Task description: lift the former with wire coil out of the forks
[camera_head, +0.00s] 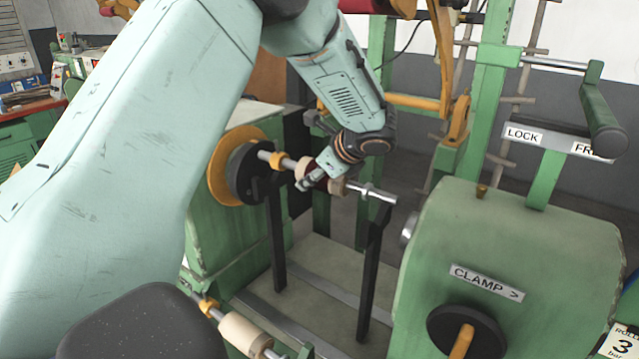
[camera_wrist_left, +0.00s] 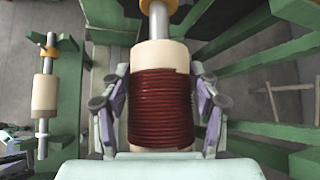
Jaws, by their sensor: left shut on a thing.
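The cream former (camera_head: 337,186) carries a dark red wire coil (camera_wrist_left: 160,108) and sits on a metal shaft (camera_head: 382,194) with a yellow collar. My left gripper (camera_head: 316,177) is shut around the coil, with a finger on each side of it in the left wrist view. The forks are two dark uprights, a left one (camera_head: 277,235) and a right one (camera_head: 372,265). The shaft lies across their tops. I cannot tell whether it rests in them or is just clear. My right gripper is not in view.
A green machine block (camera_head: 530,245) with a CLAMP label stands to the right of the forks. A dark hub with an orange disc (camera_head: 222,170) is close to the shaft's left end. Another cream former (camera_head: 243,333) lies low at the front.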

